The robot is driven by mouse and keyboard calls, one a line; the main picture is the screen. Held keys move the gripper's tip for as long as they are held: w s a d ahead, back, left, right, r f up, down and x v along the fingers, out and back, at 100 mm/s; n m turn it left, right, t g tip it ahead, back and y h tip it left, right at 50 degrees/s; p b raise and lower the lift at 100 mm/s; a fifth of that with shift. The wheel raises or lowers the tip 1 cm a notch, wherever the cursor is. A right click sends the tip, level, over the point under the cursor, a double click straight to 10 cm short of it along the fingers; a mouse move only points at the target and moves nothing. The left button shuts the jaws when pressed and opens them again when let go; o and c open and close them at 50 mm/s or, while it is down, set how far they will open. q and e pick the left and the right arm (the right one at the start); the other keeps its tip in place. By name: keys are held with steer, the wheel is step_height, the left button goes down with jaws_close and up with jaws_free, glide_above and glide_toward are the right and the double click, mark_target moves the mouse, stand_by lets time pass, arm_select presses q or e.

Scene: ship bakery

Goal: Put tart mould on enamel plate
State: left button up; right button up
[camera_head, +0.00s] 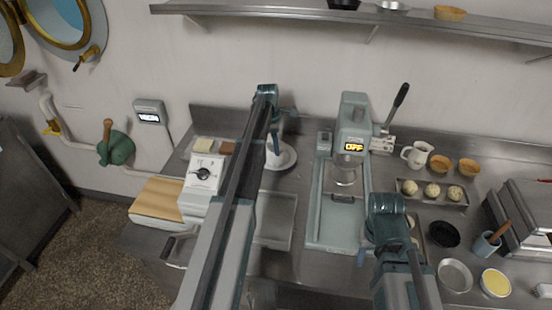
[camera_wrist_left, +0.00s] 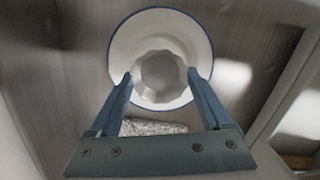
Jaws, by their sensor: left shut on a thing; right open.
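The enamel plate (camera_wrist_left: 203,42) is white with a blue rim and shows nearly whole in the left wrist view. In the head view it (camera_head: 290,160) lies on the steel counter, partly hidden by my left arm. The tart mould (camera_wrist_left: 160,72), pale and fluted, is between my left gripper's fingertips (camera_wrist_left: 161,78), over the middle of the plate. I cannot tell whether it touches the plate. My left gripper also shows in the head view (camera_head: 274,138), shut on the mould. My right gripper (camera_head: 388,240) is open, low over the counter at the right.
A green press machine (camera_head: 355,145) stands right of the plate. A white dial box (camera_head: 203,175) and wooden board (camera_head: 157,198) are to the left. A tray with dough balls (camera_head: 432,192), a white jug (camera_head: 417,154) and bowls stand at the right. A shelf (camera_head: 300,14) runs above.

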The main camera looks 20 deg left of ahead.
mark_target(276, 158)
arm_select(q)
steer(key=shift+f+b, duration=1.75)
steer(key=shift+f, duration=0.35)
arm_select(e)
steer(key=shift+f, duration=2.1)
arm_select(q)
steer(key=shift+f, duration=0.25)
arm_select(e)
steer(key=shift+f, duration=0.25)
arm_select(q)
steer(key=o, duration=1.1)
steer(key=shift+r, duration=0.1)
arm_select(e)
steer(key=shift+r, duration=0.1)
arm_select(q)
steer(key=r+p, duration=0.4)
steer(key=a+r+p, duration=0.1)
steer(key=r+p, duration=0.7)
steer(key=shift+s+a+r, duration=0.15)
steer(key=shift+s, duration=0.2)
arm_select(e)
step_height(276, 158, up, 12)
steer(key=shift+r, duration=0.1)
